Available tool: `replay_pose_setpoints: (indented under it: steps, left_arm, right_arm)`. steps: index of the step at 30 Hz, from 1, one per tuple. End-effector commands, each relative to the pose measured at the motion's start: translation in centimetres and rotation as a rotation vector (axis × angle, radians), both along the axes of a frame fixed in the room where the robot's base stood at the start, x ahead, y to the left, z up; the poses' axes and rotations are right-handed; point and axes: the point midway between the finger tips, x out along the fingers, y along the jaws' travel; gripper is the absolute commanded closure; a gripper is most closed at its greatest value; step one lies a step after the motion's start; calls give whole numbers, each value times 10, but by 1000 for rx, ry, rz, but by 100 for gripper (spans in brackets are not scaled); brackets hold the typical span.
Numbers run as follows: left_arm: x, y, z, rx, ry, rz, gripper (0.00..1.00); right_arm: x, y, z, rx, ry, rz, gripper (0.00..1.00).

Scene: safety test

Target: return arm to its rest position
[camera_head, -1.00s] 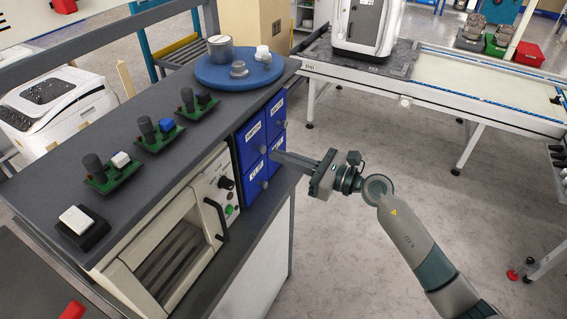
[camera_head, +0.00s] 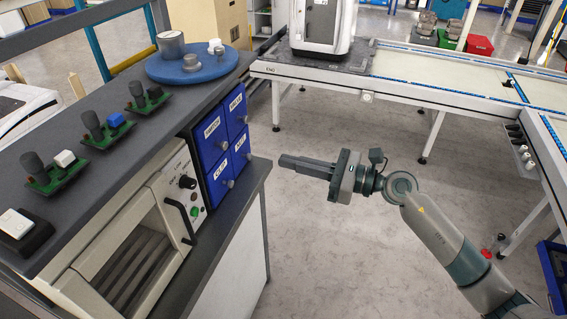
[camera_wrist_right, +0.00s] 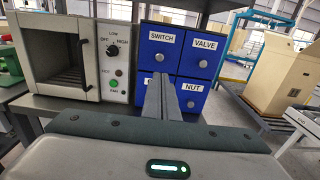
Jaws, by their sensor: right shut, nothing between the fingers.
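My right gripper (camera_head: 283,161) is shut and empty. In the head view it hangs over open floor to the right of the blue drawers (camera_head: 221,143), with a gap between them. In the right wrist view the shut fingers (camera_wrist_right: 163,85) point toward the drawers (camera_wrist_right: 181,52), covering part of the lower ones. Labels such as SWITCH, VALVE and NUT show, and all the drawers look closed. My right arm (camera_head: 440,235) comes in from the lower right. My left gripper is not in view.
An oven (camera_head: 176,195) with a dark knob stands left of the drawers. Above, the workbench (camera_head: 113,149) holds several green circuit boards and a blue round tray (camera_head: 158,71). A conveyor (camera_head: 411,90) runs across the back. The floor (camera_head: 330,240) around the arm is clear.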

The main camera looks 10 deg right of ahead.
Motion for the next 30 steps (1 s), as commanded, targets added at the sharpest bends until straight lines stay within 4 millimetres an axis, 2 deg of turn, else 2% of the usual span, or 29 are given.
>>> replay_pose_setpoints:
  steps: [16,20,23,26,29,30]
  left_arm:
    - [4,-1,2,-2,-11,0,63]
    - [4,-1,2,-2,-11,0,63]
    - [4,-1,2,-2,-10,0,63]
    - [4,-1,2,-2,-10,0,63]
    - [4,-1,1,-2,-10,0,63]
    - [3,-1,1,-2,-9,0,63]
  right_arm:
    - [-2,-2,0,1,1,0,100]
    - [0,-3,-5,26,28,-6,100]
    - [5,-5,-19,105,106,-23,100]
    - [14,-11,-46,253,251,-62,100]
    - [24,-22,-90,467,457,-128,100]
    - [27,-27,-111,561,547,-161,100]
